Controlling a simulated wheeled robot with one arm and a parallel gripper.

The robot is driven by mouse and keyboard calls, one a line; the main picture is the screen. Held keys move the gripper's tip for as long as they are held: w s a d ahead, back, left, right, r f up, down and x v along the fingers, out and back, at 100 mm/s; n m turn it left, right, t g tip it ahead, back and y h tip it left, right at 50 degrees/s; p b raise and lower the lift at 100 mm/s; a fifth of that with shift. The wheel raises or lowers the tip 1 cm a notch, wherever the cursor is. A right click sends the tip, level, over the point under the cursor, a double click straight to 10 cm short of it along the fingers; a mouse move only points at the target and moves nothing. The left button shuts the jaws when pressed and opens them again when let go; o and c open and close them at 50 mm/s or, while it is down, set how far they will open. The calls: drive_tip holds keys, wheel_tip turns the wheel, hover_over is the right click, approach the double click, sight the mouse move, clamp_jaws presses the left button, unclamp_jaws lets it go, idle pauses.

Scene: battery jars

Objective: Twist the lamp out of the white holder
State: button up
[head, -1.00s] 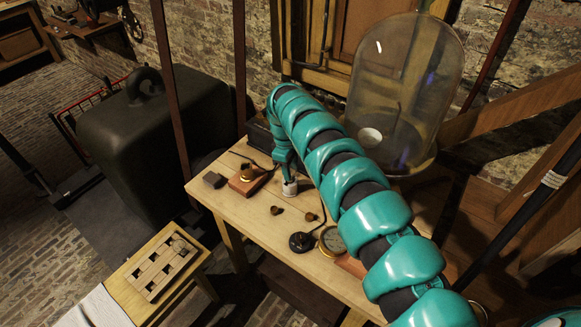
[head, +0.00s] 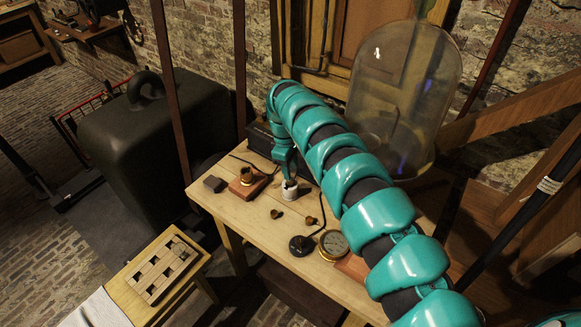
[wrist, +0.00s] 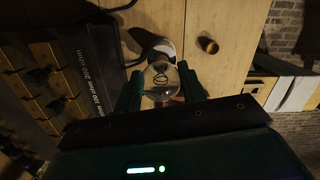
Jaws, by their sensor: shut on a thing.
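The lamp, a clear glass bulb (wrist: 161,82), sits between the two fingers of my gripper (wrist: 160,90) in the wrist view, and the gripper is shut on it. The white holder (wrist: 164,48) is right beyond the bulb, at its far end; whether the bulb's base is still seated in it I cannot tell. In the head view the white holder (head: 289,194) stands upright on the wooden table, with my gripper (head: 289,180) pointing down just above it. The bulb is mostly hidden there by my fingers.
A wooden block with a brass fitting (head: 247,185) is left of the holder. A small brass piece (head: 276,214), a black base (head: 301,245) and a round gauge (head: 333,245) lie in front. A glass dome (head: 403,95) stands behind my arm. The dark box (wrist: 95,65) is close beside my gripper.

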drive_tip(key=shift+r+p, duration=0.55)
drive_tip(key=shift+r, duration=2)
